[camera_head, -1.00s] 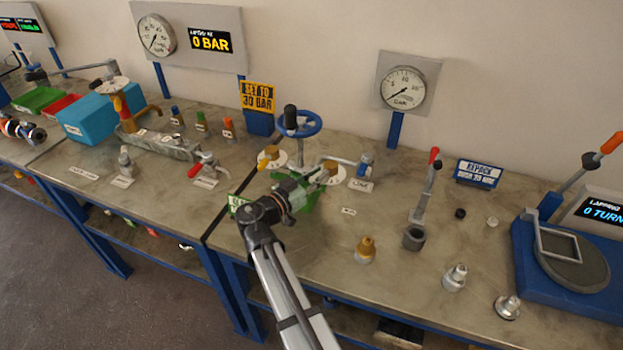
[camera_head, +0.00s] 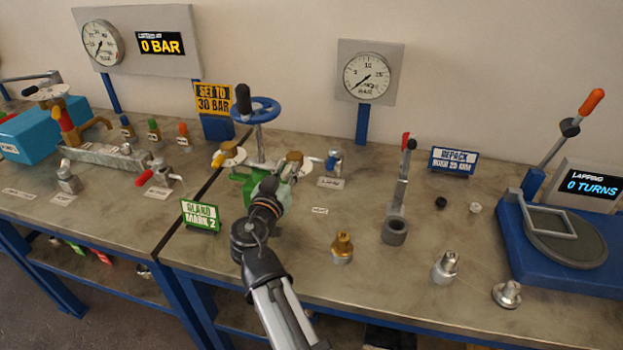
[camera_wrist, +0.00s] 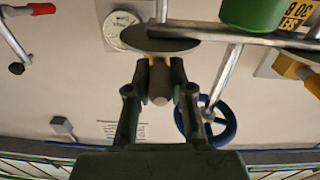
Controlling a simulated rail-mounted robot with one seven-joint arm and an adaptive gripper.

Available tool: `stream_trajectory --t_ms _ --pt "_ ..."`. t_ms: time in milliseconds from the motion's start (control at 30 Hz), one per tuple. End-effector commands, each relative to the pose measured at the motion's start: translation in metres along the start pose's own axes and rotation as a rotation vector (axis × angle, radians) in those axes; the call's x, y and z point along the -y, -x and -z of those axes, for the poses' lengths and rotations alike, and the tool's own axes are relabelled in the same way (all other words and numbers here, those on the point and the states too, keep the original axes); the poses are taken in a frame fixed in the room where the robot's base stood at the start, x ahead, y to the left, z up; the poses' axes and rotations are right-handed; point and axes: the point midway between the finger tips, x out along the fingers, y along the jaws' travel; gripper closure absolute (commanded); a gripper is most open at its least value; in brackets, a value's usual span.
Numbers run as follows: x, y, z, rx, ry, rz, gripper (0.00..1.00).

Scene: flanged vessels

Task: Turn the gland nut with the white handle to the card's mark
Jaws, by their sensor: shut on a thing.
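The green valve body (camera_head: 243,186) stands on the bench under a blue handwheel (camera_head: 256,110). It carries two gland nuts over pale dial discs. The left nut (camera_head: 229,151) has a yellow handle. The right nut (camera_head: 294,157) is brass and stands just beyond my gripper (camera_head: 272,184). In the wrist view my gripper (camera_wrist: 160,88) is shut on a shaded, stubby handle (camera_wrist: 159,92), close to a disc (camera_wrist: 160,40) seen nearly edge-on. I take it as the right nut's handle; its white colour is not clear. The green card (camera_head: 201,216) reads "GLAND MARK 2". The dial marks are too small to read.
A small lever valve (camera_head: 333,163) stands just right of the green valve. A brass fitting (camera_head: 342,248), an upright lever tool (camera_head: 397,215) and steel fittings (camera_head: 446,267) stand further right. A red-handled valve (camera_head: 158,176) is left of the card. The bench front right of my arm is partly clear.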

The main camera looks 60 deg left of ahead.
Motion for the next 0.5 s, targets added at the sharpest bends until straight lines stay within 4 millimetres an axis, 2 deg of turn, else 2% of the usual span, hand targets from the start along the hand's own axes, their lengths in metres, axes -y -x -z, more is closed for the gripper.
stream_trajectory --t_ms 133,400,433,500 --pt "0.0081 0.0051 0.0012 -0.006 0.000 0.032 1.00" --pt "0.0080 0.0047 0.0024 -0.005 0.001 0.031 1.00" --pt "0.0080 0.0047 0.0024 -0.005 0.001 0.031 0.72" --pt "0.0081 0.0048 0.0023 -0.005 0.001 0.032 0.53"
